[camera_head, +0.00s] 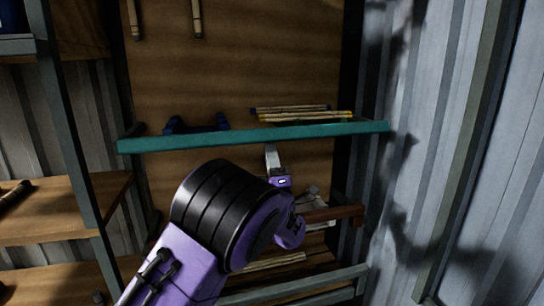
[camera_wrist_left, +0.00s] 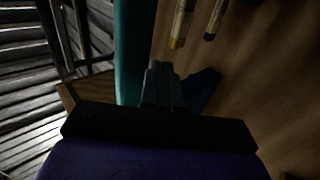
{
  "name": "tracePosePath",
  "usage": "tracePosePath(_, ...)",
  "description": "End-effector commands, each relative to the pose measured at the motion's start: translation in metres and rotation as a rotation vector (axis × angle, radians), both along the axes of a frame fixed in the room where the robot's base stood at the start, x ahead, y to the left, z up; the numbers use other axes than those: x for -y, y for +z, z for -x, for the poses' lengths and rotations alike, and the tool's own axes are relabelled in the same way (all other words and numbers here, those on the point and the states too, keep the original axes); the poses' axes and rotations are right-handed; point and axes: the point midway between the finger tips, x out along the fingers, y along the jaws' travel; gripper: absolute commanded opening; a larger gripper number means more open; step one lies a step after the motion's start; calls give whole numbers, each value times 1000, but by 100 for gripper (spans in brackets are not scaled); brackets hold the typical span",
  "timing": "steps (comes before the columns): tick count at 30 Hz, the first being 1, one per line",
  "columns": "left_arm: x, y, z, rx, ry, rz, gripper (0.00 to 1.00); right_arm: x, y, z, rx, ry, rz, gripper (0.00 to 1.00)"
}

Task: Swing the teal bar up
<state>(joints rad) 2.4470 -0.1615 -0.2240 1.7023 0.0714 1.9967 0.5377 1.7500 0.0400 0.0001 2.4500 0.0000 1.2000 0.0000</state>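The teal bar (camera_head: 250,137) runs level across the front of a shelf in the middle of the head view. In the left wrist view the teal bar (camera_wrist_left: 130,50) stands upright in the picture, just left of the fingers. My left gripper (camera_head: 271,156) points up from below, with its fingers near the bar's lower edge around mid-length. In the left wrist view its fingers (camera_wrist_left: 162,86) look close together with nothing between them. They overlap the bar's edge in view, but I cannot tell whether they touch it. My right gripper is not in view.
On the shelf behind the bar lie a dark blue object (camera_head: 196,124) and several pale sticks (camera_head: 305,115). A brown-handled tool (camera_head: 335,214) lies below, right of my wrist. A side rack (camera_head: 75,150) stands left; a corrugated wall (camera_head: 450,150) closes the right.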

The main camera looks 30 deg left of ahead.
Motion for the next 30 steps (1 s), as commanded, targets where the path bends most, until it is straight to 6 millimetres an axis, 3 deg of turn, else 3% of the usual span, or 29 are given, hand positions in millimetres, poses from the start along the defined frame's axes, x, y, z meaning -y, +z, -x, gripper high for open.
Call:
tracePosePath(6, 2, 14, 3, 4, 3, 0, 0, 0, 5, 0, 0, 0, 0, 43)
tracePosePath(19, 4, 16, 3, 5, 0, -1, 0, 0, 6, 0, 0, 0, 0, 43)
tracePosePath(30, 10, 33, 7, 5, -1, -1, 0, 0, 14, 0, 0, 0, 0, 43)
